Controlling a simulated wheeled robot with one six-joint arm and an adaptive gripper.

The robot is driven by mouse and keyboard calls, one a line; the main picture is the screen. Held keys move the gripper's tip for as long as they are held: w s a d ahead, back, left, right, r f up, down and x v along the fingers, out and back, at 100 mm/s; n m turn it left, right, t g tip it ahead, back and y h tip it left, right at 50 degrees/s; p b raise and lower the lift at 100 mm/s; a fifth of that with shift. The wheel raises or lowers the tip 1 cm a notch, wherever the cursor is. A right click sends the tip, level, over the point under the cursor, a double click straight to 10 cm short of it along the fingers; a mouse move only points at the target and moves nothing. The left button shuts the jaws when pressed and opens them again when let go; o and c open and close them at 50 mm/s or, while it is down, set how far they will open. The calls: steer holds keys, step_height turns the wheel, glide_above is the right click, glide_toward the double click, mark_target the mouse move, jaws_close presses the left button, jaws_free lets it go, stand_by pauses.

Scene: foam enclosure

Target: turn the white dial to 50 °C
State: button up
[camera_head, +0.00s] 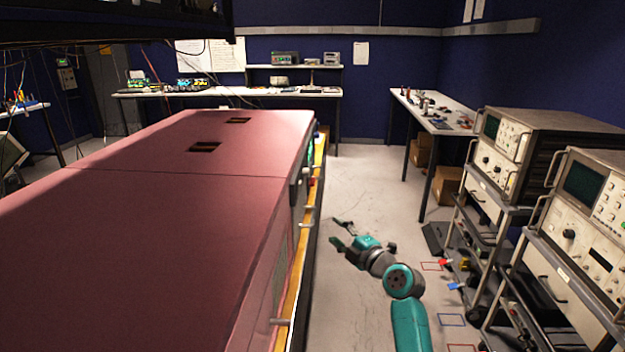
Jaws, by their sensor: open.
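My gripper (340,232) is in the middle of the view, over the floor aisle, with its two dark fingers apart and nothing between them. It points left toward the side of the long red foam enclosure (150,205). The fingers are apart from the enclosure's side as far as I can tell. No white dial can be made out. The enclosure's side face is seen at a steep angle, so its front details are mostly hidden.
Metal handles (307,209) stick out along the enclosure's yellow-edged side. Instrument racks (505,150) line the right. A bench (432,112) stands at the back right, with cardboard boxes (447,186) near it.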

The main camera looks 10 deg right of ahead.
mark_target(306, 172)
steer(key=w+r+n+y, duration=0.2)
steer(key=w+r+n, duration=0.2)
steer(key=r, duration=0.7)
steer(key=x, duration=1)
steer(key=shift+w+f, duration=0.15)
steer(key=shift+w, duration=0.3)
steer(key=shift+d, duration=0.1)
jaws_close()
